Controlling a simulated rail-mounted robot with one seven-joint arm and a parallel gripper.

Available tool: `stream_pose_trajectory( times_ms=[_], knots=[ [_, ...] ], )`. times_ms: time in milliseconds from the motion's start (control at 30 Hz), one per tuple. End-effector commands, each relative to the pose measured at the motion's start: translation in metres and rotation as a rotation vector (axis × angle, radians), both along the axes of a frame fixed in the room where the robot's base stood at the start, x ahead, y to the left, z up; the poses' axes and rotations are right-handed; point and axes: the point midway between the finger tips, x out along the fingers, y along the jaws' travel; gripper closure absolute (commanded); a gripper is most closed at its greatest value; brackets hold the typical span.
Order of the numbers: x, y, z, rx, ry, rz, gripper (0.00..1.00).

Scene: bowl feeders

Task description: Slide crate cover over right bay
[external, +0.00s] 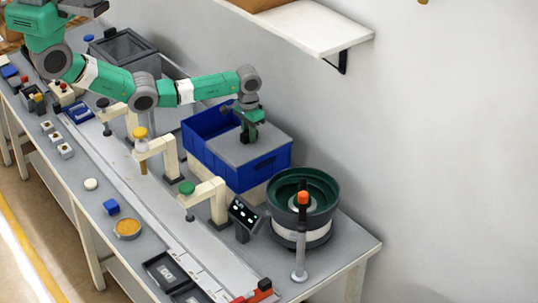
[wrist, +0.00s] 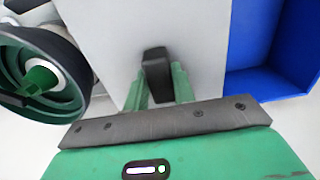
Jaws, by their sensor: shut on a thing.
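The blue crate (external: 236,178) stands on the bench, and its open part shows blue inside at the left in the external view. The flat grey crate cover (external: 252,153) lies over the crate's right part; it also shows in the wrist view (wrist: 205,45), with the open blue crate interior (wrist: 268,55) to its right. My gripper (external: 249,139) is shut on the cover's black handle (wrist: 156,72). The fingers hide part of the handle. Whether the cover rests fully on the rim is hard to tell.
A green bowl feeder (external: 302,188) stands close to the crate's right; it shows at the left in the wrist view (wrist: 38,75). A small control panel (external: 243,214) and cream posts (external: 217,203) stand in front. A grey lidded bin (external: 122,48) is behind left; a wall shelf (external: 305,25) hangs above.

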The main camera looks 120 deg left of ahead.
Motion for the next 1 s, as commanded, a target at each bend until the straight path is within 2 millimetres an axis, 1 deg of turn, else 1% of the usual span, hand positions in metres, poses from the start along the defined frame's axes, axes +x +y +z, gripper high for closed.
stream_pose_trajectory(
  times_ms=[167,200,300,533,600,667,800,900,1000],
  knots=[
    [0.002,-0.002,0.0,0.001,-0.004,-0.003,1.0],
    [0.003,-0.002,-0.001,0.001,-0.004,-0.003,0.71],
    [0.002,-0.002,-0.001,0.0,-0.003,-0.003,0.53],
    [0.002,-0.001,0.0,0.0,-0.002,-0.002,0.53],
    [0.002,-0.001,0.004,0.001,-0.004,-0.002,0.53],
    [0.002,0.0,0.012,0.002,-0.004,-0.003,0.53],
    [0.003,-0.001,0.042,0.002,-0.007,-0.003,0.53],
    [0.003,-0.001,0.06,0.002,-0.004,-0.003,0.53],
    [0.003,-0.001,0.072,0.001,-0.004,-0.003,0.53]
  ],
)
